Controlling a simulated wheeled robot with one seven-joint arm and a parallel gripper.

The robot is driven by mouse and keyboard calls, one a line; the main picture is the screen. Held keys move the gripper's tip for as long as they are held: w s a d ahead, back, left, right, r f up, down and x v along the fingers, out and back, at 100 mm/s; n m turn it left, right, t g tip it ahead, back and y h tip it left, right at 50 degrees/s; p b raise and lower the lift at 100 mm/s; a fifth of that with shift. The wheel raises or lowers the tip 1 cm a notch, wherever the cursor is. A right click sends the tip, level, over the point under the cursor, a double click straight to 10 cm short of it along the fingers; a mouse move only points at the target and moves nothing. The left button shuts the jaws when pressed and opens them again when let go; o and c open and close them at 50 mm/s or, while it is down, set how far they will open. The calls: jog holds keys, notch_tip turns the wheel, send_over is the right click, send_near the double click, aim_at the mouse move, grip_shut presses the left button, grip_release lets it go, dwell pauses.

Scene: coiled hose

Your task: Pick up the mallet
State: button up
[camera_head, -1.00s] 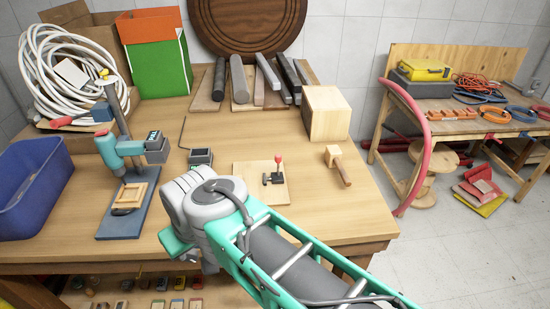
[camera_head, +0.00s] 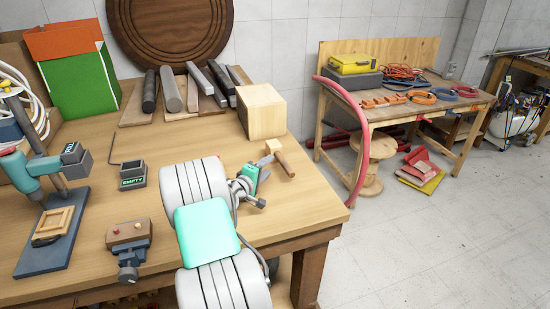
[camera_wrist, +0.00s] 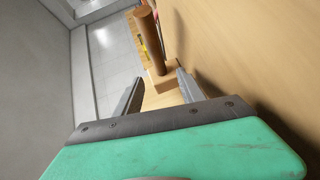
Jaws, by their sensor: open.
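The wooden mallet lies on the workbench (camera_head: 95,215), near its right edge, in the head view. Its handle (camera_head: 287,166) is brown and points toward the front right, and its pale head (camera_head: 273,146) is at the back. My gripper (camera_head: 266,160) is close beside the mallet, on its left, and partly covers it. In the wrist view, my gripper (camera_wrist: 159,76) is open, with a grey finger on either side of the mallet's pale head (camera_wrist: 163,98). The brown handle (camera_wrist: 150,38) extends away beyond the fingertips. I cannot tell whether the fingers touch the head.
A large wooden block (camera_head: 262,112) stands behind the mallet. A small box marked EMPTY (camera_head: 133,175) and a small vise (camera_head: 128,244) are to the left. A red hose (camera_head: 352,120) arcs down beyond the bench's right edge. Bars lie at the back.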

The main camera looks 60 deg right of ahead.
aim_at(277, 158)
jog(key=d, duration=0.2)
jog(key=d+p, duration=0.1)
jog(key=d, duration=0.1)
jog(key=d+f+p, duration=0.1)
jog(key=d, duration=0.2)
jog(key=shift+s+d, duration=0.1)
jog(key=shift+s, duration=0.2)
grip_shut()
jog(key=shift+w+r, duration=0.1)
dwell(0.3)
